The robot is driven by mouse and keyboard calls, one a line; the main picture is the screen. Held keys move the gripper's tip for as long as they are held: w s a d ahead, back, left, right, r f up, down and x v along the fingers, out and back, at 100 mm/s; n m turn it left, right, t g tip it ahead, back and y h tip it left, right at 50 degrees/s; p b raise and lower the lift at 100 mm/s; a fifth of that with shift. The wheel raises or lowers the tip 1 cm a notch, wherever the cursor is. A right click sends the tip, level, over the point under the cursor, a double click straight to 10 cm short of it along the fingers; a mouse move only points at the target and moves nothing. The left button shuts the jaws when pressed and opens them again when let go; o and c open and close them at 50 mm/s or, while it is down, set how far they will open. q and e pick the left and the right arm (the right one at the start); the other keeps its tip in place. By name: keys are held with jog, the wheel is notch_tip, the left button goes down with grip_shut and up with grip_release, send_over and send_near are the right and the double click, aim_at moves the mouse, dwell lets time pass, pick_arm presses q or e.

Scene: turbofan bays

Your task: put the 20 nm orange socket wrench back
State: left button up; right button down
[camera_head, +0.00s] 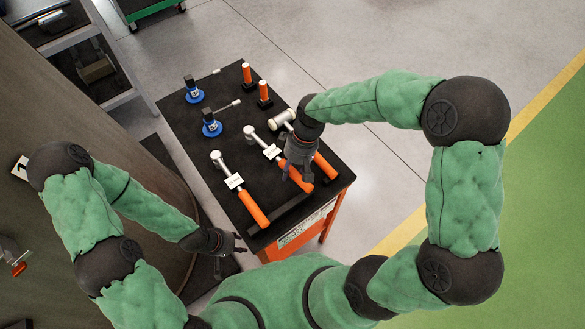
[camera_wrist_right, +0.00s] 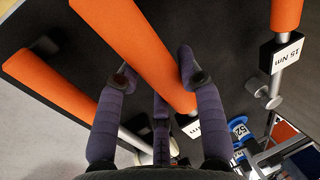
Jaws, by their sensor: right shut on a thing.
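An orange-handled socket wrench (camera_head: 305,180) with a white label lies along the black table top in the head view. My right gripper (camera_head: 298,174) is shut on its handle; the handle (camera_wrist_right: 140,45) runs between the fingers in the right wrist view. Its label (camera_wrist_right: 191,129) is partly hidden by a finger, so I cannot read it. A second orange wrench (camera_head: 253,208) lies to the left; its label reads 15 Nm in the wrist view (camera_wrist_right: 286,54). My left gripper (camera_head: 229,260) is empty beside the table's front left corner, its fingers apart.
A mallet with an orange handle (camera_head: 325,166) lies close to the right of the held wrench. Two blue-based tools (camera_head: 194,95) (camera_head: 211,128) and two upright orange-handled tools (camera_head: 247,74) (camera_head: 265,92) occupy the back of the table (camera_head: 172,105). A large brown cylinder (camera_head: 60,110) stands at left.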

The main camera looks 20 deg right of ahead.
jog(key=shift+f+b, duration=0.9)
jog(key=shift+f, duration=0.45)
dwell(1.6)
jog(key=c, duration=0.7)
grip_release()
jog(key=v, duration=1.2)
